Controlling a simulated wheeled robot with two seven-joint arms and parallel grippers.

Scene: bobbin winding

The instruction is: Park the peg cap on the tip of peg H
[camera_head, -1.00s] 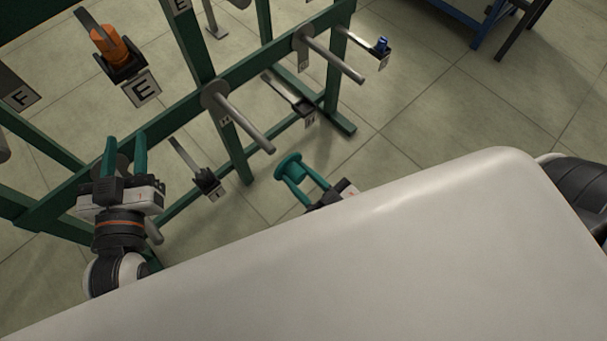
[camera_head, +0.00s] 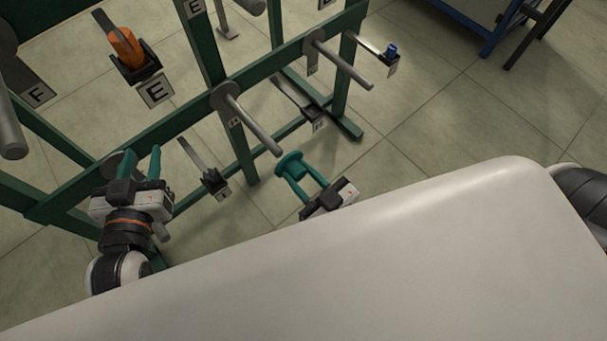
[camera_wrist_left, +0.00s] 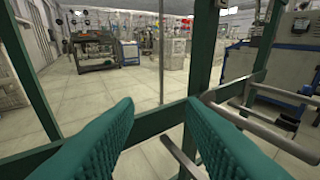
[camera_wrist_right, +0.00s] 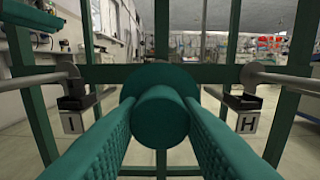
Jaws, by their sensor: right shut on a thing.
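The peg cap (camera_head: 291,163) is a teal flanged cap held in my right gripper (camera_head: 303,178). In the right wrist view the cap (camera_wrist_right: 161,115) sits between the two teal fingers, its round end facing the camera. It is clear of the pegs. A tag reading H (camera_wrist_right: 247,123) hangs on a bracket at the right, beside a grey peg (camera_wrist_right: 285,82) that seems to be peg H. In the head view that peg (camera_head: 345,65) is bare and lies up and right of the cap. My left gripper (camera_head: 138,168) is open and empty beside the rack.
Another grey peg (camera_head: 250,122) stands left of the cap, with tag I (camera_wrist_right: 72,122) on a bracket near it. Green rack beams (camera_head: 170,122) run behind. An orange bobbin (camera_head: 126,47) rests in holder E. Open floor lies right of the rack.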

